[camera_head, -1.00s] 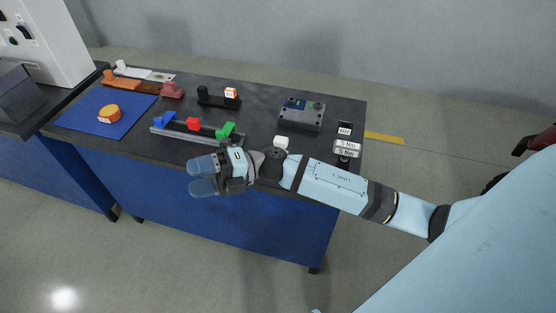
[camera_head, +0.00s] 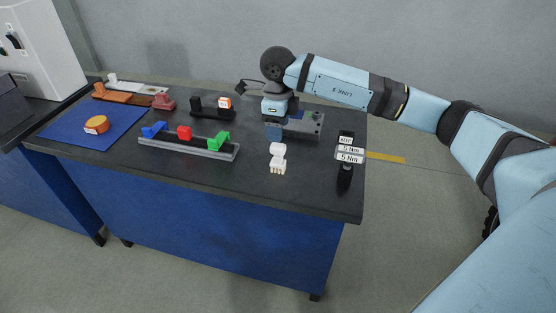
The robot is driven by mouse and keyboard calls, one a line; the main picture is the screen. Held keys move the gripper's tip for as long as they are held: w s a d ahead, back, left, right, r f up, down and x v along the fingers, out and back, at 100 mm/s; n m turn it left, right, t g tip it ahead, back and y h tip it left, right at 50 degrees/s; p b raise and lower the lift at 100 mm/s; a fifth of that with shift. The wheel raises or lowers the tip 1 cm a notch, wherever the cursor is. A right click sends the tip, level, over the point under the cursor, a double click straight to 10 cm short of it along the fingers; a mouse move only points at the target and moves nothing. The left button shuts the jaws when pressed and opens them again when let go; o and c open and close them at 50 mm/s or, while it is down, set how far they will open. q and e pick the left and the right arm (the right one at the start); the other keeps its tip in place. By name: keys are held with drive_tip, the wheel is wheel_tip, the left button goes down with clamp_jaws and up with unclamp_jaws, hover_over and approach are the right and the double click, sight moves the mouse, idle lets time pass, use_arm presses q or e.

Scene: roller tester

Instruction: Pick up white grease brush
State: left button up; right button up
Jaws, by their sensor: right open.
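A small white object with a toothed, bristle-like lower edge, apparently the white grease brush (camera_head: 277,160), lies near the front of the dark tabletop, right of centre. My right gripper (camera_head: 273,131) points down in front of the grey box, behind the brush and apart from it. It is open, and nothing shows between its fingers. My left gripper is not in view.
The grey box (camera_head: 304,125) is partly hidden by my gripper. A rail with blue, red and green blocks (camera_head: 188,147) lies left; a black torque tool (camera_head: 345,172) lies right. The dark table (camera_head: 225,172) is bare along its front. An orange disc (camera_head: 96,124) sits on a blue mat (camera_head: 62,128).

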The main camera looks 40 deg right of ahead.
sight(278, 145)
wheel_tip(278, 145, down, 10)
drive_tip(key=shift+w+d+r, duration=0.1)
drive_tip(key=shift+w+r, duration=0.05)
drive_tip(key=c, duration=1)
